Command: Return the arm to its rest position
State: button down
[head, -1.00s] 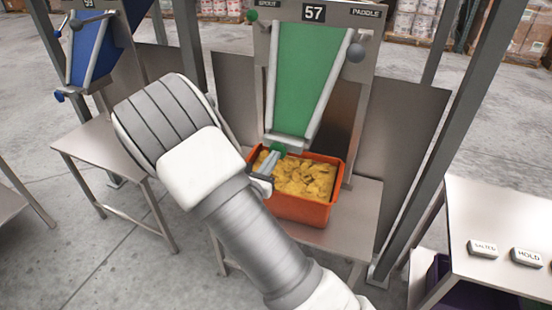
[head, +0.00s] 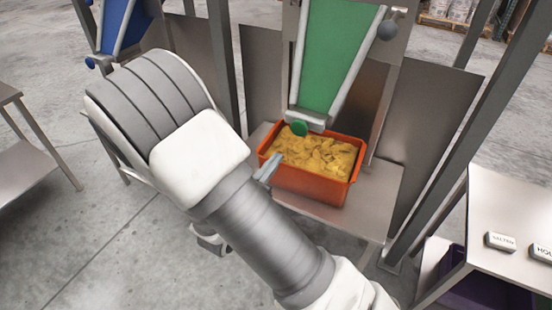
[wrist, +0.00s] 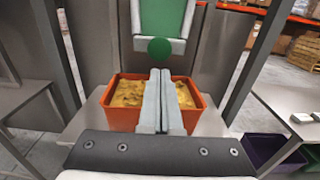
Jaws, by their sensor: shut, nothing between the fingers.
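My arm crosses the middle of the head view, bent, with its elbow at the left. My gripper (head: 270,168) shows partly past the forearm, by the left wall of the orange crate. In the wrist view my gripper (wrist: 158,75) has its two grey fingers together with nothing between them. It appears in front of the orange crate (head: 310,186), which also shows in the wrist view (wrist: 121,117). The crate holds yellow chips (head: 318,155) and stands on a metal stand below the green chute. My forearm hides part of the stand.
The green chute (head: 330,60) ends in a round green knob (head: 299,128) just above the crate. A blue chute (head: 118,22) stands at the back left. A side table (head: 510,215) with small labelled blocks is at the right, a purple bin (head: 485,293) below it.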

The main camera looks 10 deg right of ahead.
jog(key=shift+d, duration=0.1)
jog(key=s+d+r+m+g+p, duration=0.1)
jog(key=s+d+r+m+g, duration=0.3)
jog(key=s+d+m+g, duration=0.4)
jog(key=s+d+r+m+g, duration=0.5)
jog(key=s+d+m, duration=0.1)
jog(key=m, duration=0.4)
jog(key=s+a+r+m+t+y+p, duration=0.1)
jog(key=s+a+r+m+t+y, duration=0.3)
jog(key=s+a+r+m+y, duration=0.3)
notch_tip(320, 180, up, 2)
jog(key=m+y, duration=0.3)
jog(key=shift+a+r+m+y, duration=0.25)
jog(key=shift+a+m+y, duration=0.05)
jog(key=shift+a+m, duration=0.1)
